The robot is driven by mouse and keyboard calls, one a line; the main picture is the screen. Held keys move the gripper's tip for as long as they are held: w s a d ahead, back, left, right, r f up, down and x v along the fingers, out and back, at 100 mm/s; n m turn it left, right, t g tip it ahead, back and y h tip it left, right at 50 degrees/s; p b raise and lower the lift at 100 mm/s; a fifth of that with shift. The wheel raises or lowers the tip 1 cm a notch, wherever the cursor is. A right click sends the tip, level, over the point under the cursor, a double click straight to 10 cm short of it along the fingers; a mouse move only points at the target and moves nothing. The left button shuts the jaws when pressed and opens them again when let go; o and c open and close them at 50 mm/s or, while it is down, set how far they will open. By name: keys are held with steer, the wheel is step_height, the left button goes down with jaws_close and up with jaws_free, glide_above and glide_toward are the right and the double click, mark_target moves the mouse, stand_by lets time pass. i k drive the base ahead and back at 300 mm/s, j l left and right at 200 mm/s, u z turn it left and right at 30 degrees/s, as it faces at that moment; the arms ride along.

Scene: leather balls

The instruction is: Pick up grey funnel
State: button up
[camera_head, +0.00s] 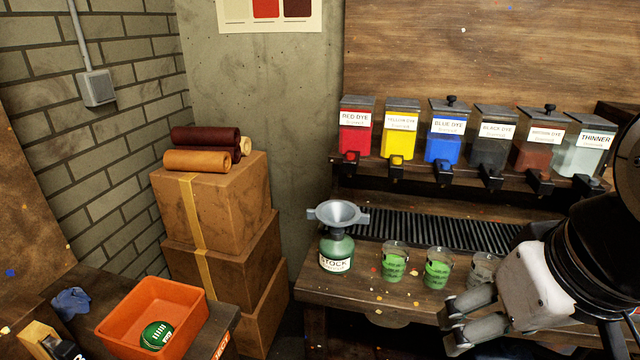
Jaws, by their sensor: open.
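The grey funnel (338,214) sits on top of the green stock bottle (336,254), at the left end of the wooden bench. It has a wide round mouth and small tabs at its sides. My gripper (452,326) is at the lower right, in front of the bench, to the right of and nearer than the funnel. Its fingers point left and are apart, with nothing seen between them. My arm hides part of the bench's right side.
Cups with green liquid (395,262) and (437,268) stand right of the bottle; another cup (484,268) is partly hidden by my gripper. Dye dispensers (446,138) line the shelf behind. Stacked boxes (215,215) stand left. An orange bin (118,326) holds a green ball (157,336).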

mark_target(336, 214)
steer(key=i+l+z, duration=0.15)
steer(key=i+l, duration=0.15)
steer(key=i+l+z, duration=0.1)
steer(key=i+l, duration=0.15)
steer(key=i, duration=0.25)
